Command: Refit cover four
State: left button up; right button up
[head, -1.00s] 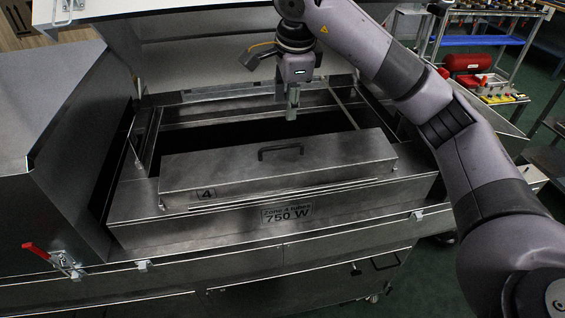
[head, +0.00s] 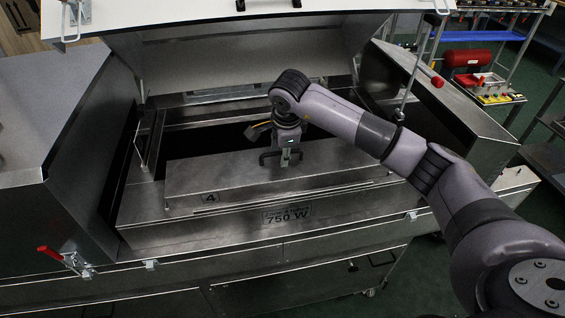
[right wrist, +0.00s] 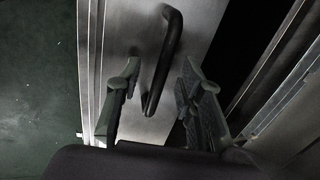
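Cover four (head: 225,183) is a long flat metal lid marked 4, lying across the front part of the dryer's opening, above a plate reading "Zone 4 tubes 750 W". Its dark bar handle (head: 268,158) is on top, partly hidden by my right gripper (head: 286,160). In the right wrist view the handle (right wrist: 165,60) runs between the two fingers of the right gripper (right wrist: 155,105), which stand apart on either side of it. I see no finger closed on the handle. My left gripper is in neither current view.
A dark opening (head: 200,138) lies behind the cover, under the raised hood (head: 220,62). A red-handled latch (head: 62,258) is on the front left. A cart with a red cylinder (head: 467,58) stands at the back right.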

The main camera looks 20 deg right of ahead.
jog(key=shift+w+f, duration=0.2)
jog(key=shift+f, duration=0.35)
grip_shut()
jog(key=shift+r, duration=0.1)
dwell(0.4)
